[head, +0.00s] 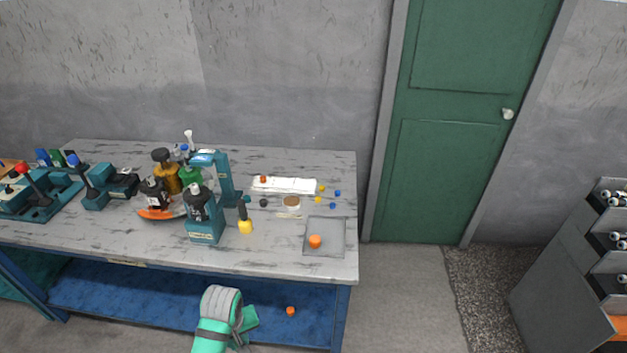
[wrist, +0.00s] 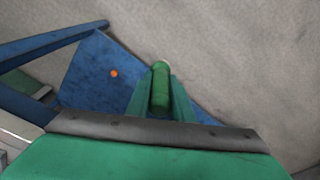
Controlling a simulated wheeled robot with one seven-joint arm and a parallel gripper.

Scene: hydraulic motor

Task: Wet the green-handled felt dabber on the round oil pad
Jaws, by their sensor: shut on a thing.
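My gripper (wrist: 160,98) is shut on a green cylinder, the green handle of the felt dabber (wrist: 160,80), seen end-on between the fingers in the wrist view. The felt end is not visible. In the head view my arm's end (head: 222,318) is low, in front of the bench, and the dabber is hidden there. The round oil pad (head: 291,201) appears as a small brown disc on a pale base on the bench top, well away from my gripper.
A grey tray (head: 337,246) with an orange cap (head: 315,241) lies at the bench's front right. Another orange cap (head: 290,310) lies on the blue lower shelf (head: 120,292).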

